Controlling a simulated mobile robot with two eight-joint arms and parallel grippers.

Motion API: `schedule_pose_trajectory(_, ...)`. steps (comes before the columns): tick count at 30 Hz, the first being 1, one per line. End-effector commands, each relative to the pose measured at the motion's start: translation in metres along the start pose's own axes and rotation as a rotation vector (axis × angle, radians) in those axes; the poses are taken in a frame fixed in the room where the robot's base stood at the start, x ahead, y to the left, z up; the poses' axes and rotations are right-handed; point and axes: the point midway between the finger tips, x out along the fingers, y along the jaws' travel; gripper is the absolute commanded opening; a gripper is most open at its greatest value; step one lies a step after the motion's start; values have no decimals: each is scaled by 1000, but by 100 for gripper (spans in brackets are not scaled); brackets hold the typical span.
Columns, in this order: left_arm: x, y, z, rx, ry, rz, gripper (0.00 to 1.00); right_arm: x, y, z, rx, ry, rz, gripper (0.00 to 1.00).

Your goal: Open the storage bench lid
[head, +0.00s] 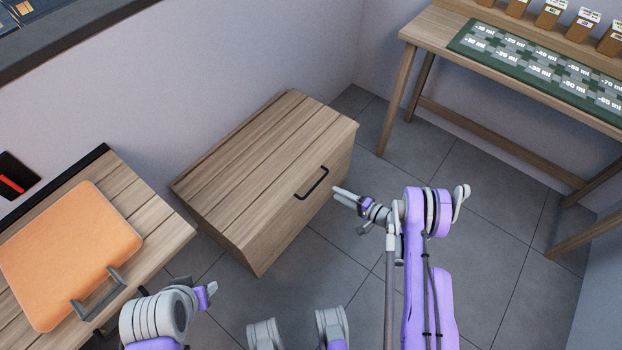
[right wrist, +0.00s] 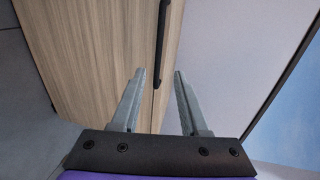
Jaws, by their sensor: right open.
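The wooden storage bench (head: 250,165) stands against the wall in the middle of the head view, its slatted lid shut. A black bar handle (head: 312,183) sits at the lid's front edge. My right gripper (head: 338,192) is just to the right of the handle, pointing at it, and looks apart from it. In the right wrist view, my right gripper (right wrist: 158,73) is open and empty, with the handle (right wrist: 160,45) ahead, lined up with the gap between the fingers. My left gripper (head: 210,290) is low at the left, away from the bench; its jaw opening is unclear.
A wooden table (head: 160,225) with an orange board (head: 70,250) stands at the left, close to the bench. A long desk (head: 430,30) with a green mat (head: 540,65) and several small boxes stands at the upper right. Grey tiled floor (head: 480,185) is clear between desk and bench.

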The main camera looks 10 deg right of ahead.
Motion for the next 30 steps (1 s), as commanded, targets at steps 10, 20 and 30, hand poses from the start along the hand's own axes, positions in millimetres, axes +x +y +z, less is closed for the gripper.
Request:
schedule_pose_trajectory(10, 3, 0, 1, 0, -1, 0, 50, 36, 6, 2, 7, -1, -12, 44)
schedule_pose_trajectory(20, 7, 0, 3, 0, -3, 0, 50, 93, 5, 0, 6, 2, -11, 44)
schedule_pose_trajectory(30, 8, 0, 3, 0, -3, 0, 50, 107, 4, 0, 6, 4, -11, 44)
